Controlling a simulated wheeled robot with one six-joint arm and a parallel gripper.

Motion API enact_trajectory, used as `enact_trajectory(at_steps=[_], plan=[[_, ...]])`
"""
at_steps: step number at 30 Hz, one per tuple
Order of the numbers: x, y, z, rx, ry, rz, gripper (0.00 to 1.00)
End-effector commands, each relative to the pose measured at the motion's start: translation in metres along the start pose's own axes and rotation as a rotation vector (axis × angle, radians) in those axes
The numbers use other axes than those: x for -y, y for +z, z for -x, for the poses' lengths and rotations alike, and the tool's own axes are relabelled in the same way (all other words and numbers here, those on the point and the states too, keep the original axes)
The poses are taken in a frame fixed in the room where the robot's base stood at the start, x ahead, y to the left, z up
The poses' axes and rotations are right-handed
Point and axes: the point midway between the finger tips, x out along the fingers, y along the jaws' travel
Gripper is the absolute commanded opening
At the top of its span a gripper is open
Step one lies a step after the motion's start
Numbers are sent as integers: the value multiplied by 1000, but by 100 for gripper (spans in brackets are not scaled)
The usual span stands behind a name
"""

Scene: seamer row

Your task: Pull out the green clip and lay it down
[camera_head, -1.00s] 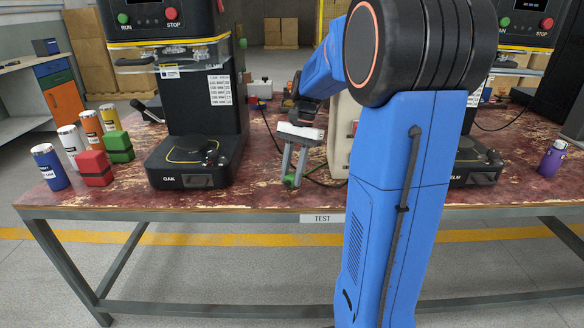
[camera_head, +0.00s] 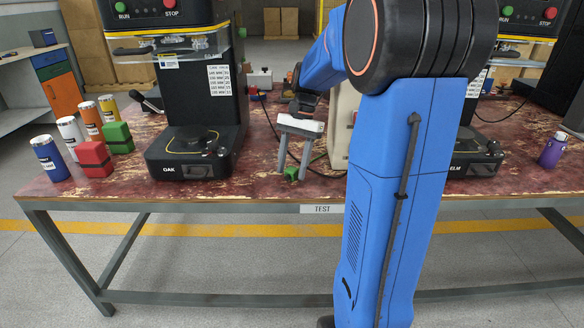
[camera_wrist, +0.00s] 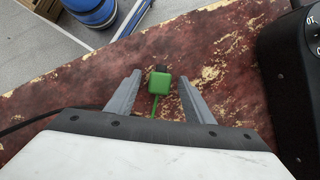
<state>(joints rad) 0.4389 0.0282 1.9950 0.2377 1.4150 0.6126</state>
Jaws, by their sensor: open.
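The green clip (camera_head: 291,174) is a small green block with a dark end, on the worn red table top near its front edge. In the wrist view the clip (camera_wrist: 160,84) lies between my fingers, with a visible gap on each side, and a thin green strand runs from it towards my wrist. My gripper (camera_head: 292,173) points down over the clip with its fingers apart. The wrist view shows my gripper (camera_wrist: 159,78) empty, its two grey fingers on either side of the clip. Whether the clip rests fully flat is hard to tell.
A black machine labelled OAK (camera_head: 188,167) stands left of my gripper, and another labelled ELM (camera_head: 478,160) at right. Red (camera_head: 94,160) and green (camera_head: 117,138) blocks and several cans stand at the left. A purple can (camera_head: 552,150) is at the far right. The front edge (camera_head: 240,203) is close.

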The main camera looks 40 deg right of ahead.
Motion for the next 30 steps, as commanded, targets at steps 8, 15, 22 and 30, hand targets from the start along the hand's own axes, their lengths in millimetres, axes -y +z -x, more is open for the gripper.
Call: enact_trajectory(at_steps=[8,15,22,30], plan=[[0,-1,42,-3,-2,0,48],[0,-1,86,-2,-1,-1,48],[0,0,111,-1,-1,0,48],[0,0,117,0,0,0,48]])
